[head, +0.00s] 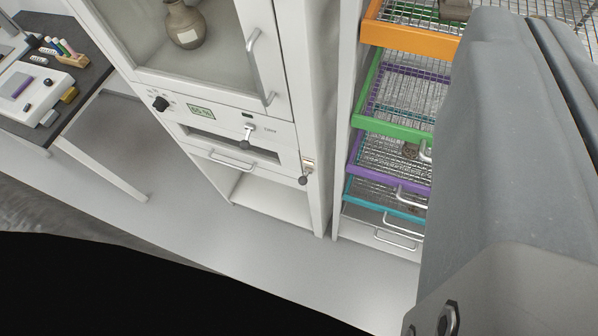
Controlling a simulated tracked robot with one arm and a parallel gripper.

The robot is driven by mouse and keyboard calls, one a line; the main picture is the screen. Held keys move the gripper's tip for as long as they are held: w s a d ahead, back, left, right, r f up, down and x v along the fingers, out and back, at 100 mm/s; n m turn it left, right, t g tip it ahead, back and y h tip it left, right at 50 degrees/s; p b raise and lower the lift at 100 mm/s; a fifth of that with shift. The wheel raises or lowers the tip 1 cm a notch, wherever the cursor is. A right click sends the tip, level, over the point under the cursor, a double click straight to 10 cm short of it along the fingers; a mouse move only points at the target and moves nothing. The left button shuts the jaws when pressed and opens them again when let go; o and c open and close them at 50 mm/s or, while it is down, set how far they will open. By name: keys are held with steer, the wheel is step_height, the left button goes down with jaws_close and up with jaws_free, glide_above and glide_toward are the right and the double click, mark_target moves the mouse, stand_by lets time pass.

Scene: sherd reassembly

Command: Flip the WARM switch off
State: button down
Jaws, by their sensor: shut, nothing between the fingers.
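A white cabinet (218,80) with a window door stands upper centre. Its front panel has a dark dial (160,103), a small green display (201,112), a small black part (247,115) and a lever with a dark knob (246,142). A second lever with a dark knob (304,179) hangs from a plate at the cabinet's right front edge. I cannot read a WARM label on any of them, so I cannot tell which is the WARM switch or its position. My gripper's fingers do not show.
A brown jar (184,25) stands behind the cabinet window. A rack of wire baskets with orange (410,38), green, purple and teal fronts stands right of the cabinet. A dark-topped table (88,72) with pens is at left. Grey floor (190,235) lies open in front.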

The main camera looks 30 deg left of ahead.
steer(key=w+a+f+m+g+p, duration=0.1)
steer(key=w+a+f+m+g, duration=0.15)
steer(key=w+f, duration=0.4)
steer(key=w+a+f+m+g+p, duration=0.1)
steer(key=w+f+m+g, duration=0.1)
steer(key=w+f+m, duration=0.45)
steer(key=w+a+f+m+g+p, duration=0.1)
steer(key=w+a+f+g, duration=0.1)
steer(key=w+f, duration=0.45)
steer(key=a+f+m+g+y+p, duration=0.1)
steer(key=a+f+m+g, duration=0.2)
steer(key=f, duration=0.9)
steer(key=a+f+m+g+p, duration=0.1)
steer(key=a+f+m+g, duration=0.3)
steer(key=f, duration=0.9)
steer(key=w+a+m, duration=0.1)
steer(key=a, duration=0.1)
steer(key=shift+a+f+y+p, duration=0.15)
steer(key=shift+a+y+p, duration=0.15)
steer(key=shift+a+y, duration=0.1)
